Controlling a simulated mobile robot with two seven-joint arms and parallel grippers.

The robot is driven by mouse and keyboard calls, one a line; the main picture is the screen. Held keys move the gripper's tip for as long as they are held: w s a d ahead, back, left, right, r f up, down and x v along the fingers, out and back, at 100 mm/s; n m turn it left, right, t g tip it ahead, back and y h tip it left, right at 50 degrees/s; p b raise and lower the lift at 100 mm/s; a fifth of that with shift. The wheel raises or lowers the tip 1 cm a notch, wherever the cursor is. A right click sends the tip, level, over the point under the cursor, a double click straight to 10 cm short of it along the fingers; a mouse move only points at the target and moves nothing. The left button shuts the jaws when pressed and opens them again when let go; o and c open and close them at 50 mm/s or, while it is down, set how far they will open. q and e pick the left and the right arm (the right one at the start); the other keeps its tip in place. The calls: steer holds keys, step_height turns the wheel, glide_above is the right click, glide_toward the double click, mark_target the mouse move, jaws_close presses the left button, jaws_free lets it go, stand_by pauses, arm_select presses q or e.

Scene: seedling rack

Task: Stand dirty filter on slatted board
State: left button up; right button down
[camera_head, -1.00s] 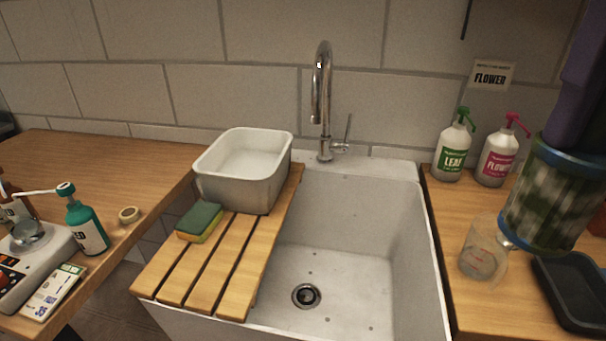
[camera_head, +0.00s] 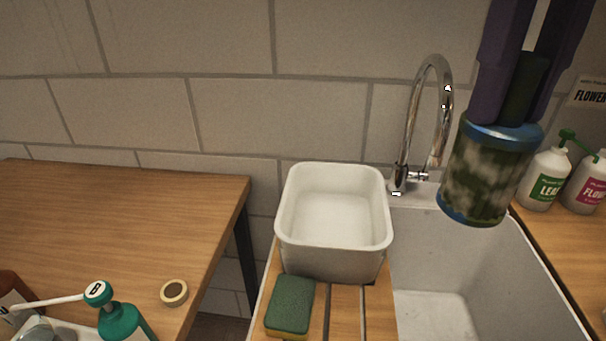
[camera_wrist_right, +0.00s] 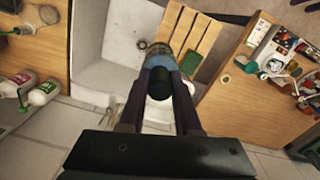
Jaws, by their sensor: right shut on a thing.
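The dirty filter (camera_head: 490,172) is a cylinder with blue end rims and a mottled green and grey side. My right gripper (camera_head: 515,110) is shut on its top end and holds it nearly upright in the air, over the back right of the sink in the head view. In the right wrist view the gripper (camera_wrist_right: 158,88) points at the sink, with the filter (camera_wrist_right: 160,50) between its fingers. The slatted board (camera_head: 345,305) lies across the left side of the sink, to the left of the filter. My left gripper is not in view.
A white basin (camera_head: 333,258) stands on the back of the board, and a green sponge (camera_head: 291,305) lies in front of it. The tap (camera_head: 410,125) rises between basin and filter. Spray bottles (camera_head: 545,180) stand at right. Bare slats show in front of the basin.

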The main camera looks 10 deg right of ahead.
steer(key=shift+w+a+f+m+p, duration=0.2)
steer(key=shift+w+a+m+p, duration=0.1)
steer(key=shift+w, duration=0.25)
arm_select(q)
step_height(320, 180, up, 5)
steer(key=p, duration=0.4)
arm_select(e)
steer(key=s+a+f+m, duration=0.3)
steer(key=a+f+m, duration=0.45)
steer(key=m, duration=0.35)
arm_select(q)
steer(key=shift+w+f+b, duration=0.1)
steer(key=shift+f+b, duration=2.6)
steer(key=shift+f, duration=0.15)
arm_select(e)
step_height(320, 180, down, 21)
steer(key=shift+w+m, duration=0.15)
steer(key=shift+m, duration=0.15)
steer(key=shift+f, duration=0.15)
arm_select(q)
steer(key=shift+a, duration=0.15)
arm_select(e)
steer(key=c, duration=0.6)
jaws_free()
